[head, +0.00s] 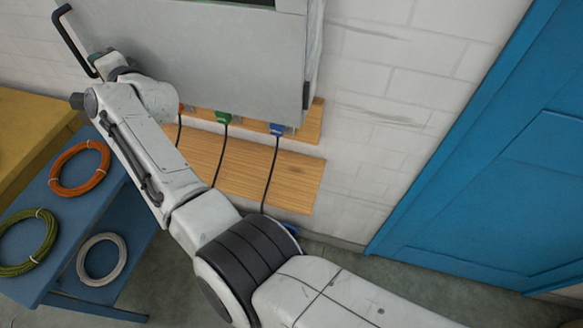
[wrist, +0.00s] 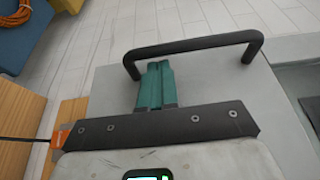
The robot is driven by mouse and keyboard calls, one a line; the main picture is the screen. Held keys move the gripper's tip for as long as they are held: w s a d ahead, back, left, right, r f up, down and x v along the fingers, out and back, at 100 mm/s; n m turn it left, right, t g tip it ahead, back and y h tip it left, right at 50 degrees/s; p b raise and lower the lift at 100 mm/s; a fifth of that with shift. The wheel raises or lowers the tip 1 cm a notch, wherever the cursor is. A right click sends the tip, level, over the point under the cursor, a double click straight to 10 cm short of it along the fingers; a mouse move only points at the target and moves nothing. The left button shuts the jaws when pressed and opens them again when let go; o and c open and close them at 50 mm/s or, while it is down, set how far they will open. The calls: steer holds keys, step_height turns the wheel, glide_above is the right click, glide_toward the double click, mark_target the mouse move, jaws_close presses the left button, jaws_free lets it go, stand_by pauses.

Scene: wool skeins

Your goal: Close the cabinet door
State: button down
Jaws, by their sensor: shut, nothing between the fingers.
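The grey cabinet door (head: 205,50) stands at the top of the head view, with a dark gap above its upper edge. It looks partly open. Its black bar handle (head: 72,38) is at the door's left end. In the wrist view the door (wrist: 215,80) fills the middle, and the handle (wrist: 195,45) crosses above my fingertips. My gripper (wrist: 157,68) has teal fingers pressed together and empty. The tips lie just short of the handle bar, between its two legs. I cannot tell if they touch the door. In the head view my fingers are hidden by my wrist.
Wooden ledges (head: 255,175) with plugs and hanging black cables lie below the cabinet. A blue table (head: 50,235) with orange, green and white coils stands at the lower left beside a yellow bench (head: 30,135). A blue door (head: 500,170) is at right. Floor shows between.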

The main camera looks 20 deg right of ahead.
steer(key=shift+w+d+r, duration=0.1)
steer(key=shift+w+d, duration=0.1)
steer(key=shift+w, duration=0.1)
steer(key=shift+w+d+r, duration=0.1)
steer(key=shift+w+d, duration=0.05)
steer(key=shift+d, duration=0.1)
stand_by(0.4)
steer(key=a+v, duration=0.1)
steer(key=v, duration=0.9)
steer(key=shift+s+d+f+p, duration=0.25)
steer(key=shift+s+p, duration=0.15)
steer(key=shift+s, duration=0.25)
